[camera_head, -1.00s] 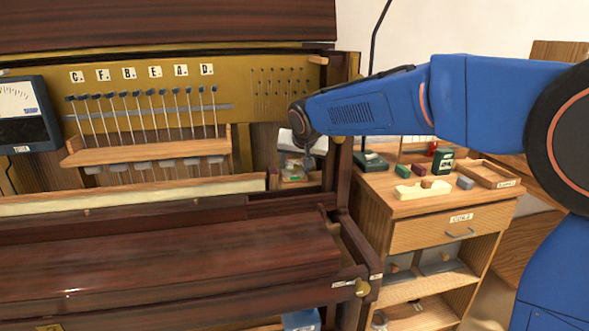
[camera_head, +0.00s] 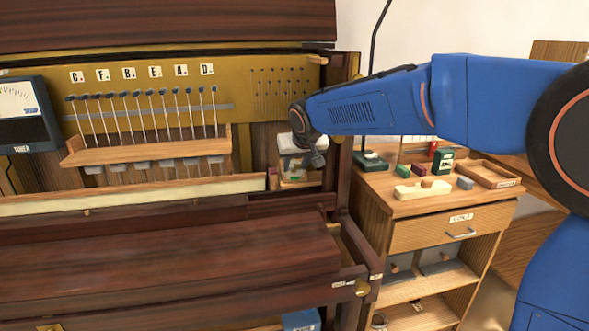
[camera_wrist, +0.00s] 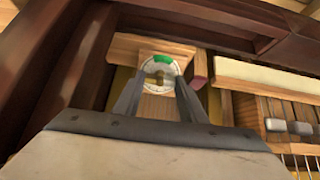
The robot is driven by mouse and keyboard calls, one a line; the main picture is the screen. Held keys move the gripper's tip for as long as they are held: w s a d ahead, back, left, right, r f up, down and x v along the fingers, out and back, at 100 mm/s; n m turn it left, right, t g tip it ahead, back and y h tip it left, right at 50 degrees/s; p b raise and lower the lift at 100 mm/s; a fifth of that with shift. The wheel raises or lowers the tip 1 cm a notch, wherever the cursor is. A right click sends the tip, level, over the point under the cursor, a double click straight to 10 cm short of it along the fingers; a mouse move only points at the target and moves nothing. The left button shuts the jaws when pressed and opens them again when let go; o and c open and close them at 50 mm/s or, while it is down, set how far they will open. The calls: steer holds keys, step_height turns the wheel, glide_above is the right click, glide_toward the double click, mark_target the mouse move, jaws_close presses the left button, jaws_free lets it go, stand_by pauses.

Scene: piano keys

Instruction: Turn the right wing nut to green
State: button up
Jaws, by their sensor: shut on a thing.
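The right wing nut (camera_wrist: 158,77) is a small brass-coloured piece at the middle of a pale round dial. The dial (camera_wrist: 149,67) has a green sector along its top edge in the wrist view and sits on a light wooden block. My gripper (camera_wrist: 159,82) reaches over the dial, one finger on each side, shut on the wing nut. The contact and the nut's exact angle are too small to make out. In the head view my gripper (camera_head: 303,157) is at the piano's right end, largely hiding the nut.
The piano's dark side wall (camera_wrist: 92,62) stands close beside my gripper. In the head view a tuner meter (camera_head: 30,115) is far left and a cabinet (camera_head: 425,205) stands right.

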steer(key=shift+n, duration=0.3)
steer(key=n, duration=0.3)
steer(key=shift+n, duration=0.3)
steer(key=shift+n, duration=1.9)
steer(key=n, duration=0.3)
steer(key=o, duration=1)
